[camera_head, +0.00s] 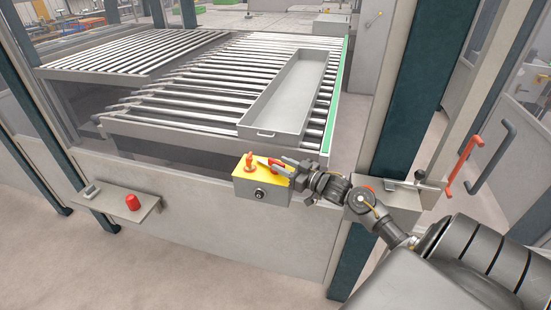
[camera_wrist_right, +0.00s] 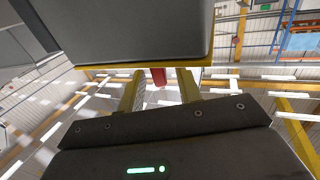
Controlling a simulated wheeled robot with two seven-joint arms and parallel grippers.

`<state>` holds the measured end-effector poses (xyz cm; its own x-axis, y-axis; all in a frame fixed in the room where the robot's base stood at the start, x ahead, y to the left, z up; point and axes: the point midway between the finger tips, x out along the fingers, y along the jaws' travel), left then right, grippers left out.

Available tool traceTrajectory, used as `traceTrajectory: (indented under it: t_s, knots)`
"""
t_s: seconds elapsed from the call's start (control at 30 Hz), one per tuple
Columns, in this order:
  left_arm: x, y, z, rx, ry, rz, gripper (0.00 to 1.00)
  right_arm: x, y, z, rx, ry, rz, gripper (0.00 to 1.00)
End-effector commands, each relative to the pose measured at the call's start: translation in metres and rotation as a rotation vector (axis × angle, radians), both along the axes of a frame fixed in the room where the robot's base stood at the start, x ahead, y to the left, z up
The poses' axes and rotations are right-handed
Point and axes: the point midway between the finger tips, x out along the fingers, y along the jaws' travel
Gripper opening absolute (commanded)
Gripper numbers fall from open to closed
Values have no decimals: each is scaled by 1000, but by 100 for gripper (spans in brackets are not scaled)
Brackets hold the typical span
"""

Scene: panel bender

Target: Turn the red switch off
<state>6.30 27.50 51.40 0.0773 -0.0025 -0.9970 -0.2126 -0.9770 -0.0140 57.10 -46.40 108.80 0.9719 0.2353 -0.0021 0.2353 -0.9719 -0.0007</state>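A grey control box with a yellow top (camera_head: 262,181) is mounted on the front panel below the roller table. An orange-red switch (camera_head: 250,160) stands up at its left. A red part, likely a second switch, shows at its right beside my right gripper (camera_head: 272,166), partly hidden by the fingers. In the right wrist view the two fingers (camera_wrist_right: 159,88) are apart. A red piece (camera_wrist_right: 158,76) shows between them with gaps on both sides, under the box's yellow edge. I cannot tell its handle position. My left gripper is out of view.
A small shelf (camera_head: 108,205) with a red knob (camera_head: 132,202) sticks out at the left. A long metal tray (camera_head: 290,92) lies on the rollers (camera_head: 200,75) behind the box. A dark post (camera_head: 405,100) and red door handle (camera_head: 465,163) stand at the right.

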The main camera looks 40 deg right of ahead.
Motion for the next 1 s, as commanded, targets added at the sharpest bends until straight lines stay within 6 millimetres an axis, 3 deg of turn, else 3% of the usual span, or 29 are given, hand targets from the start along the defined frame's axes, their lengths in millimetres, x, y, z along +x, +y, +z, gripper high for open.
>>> traceTrajectory:
  t_s: [0.2,0.6,0.87,1.0]
  knots:
    - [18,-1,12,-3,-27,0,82,26,6,2,2,-1,-1,35]
    - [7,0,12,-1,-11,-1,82,33,8,0,-1,0,0,35]
    - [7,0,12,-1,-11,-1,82,33,8,0,-1,1,0,0]
    - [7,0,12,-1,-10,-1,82,33,8,0,-1,1,-1,0]
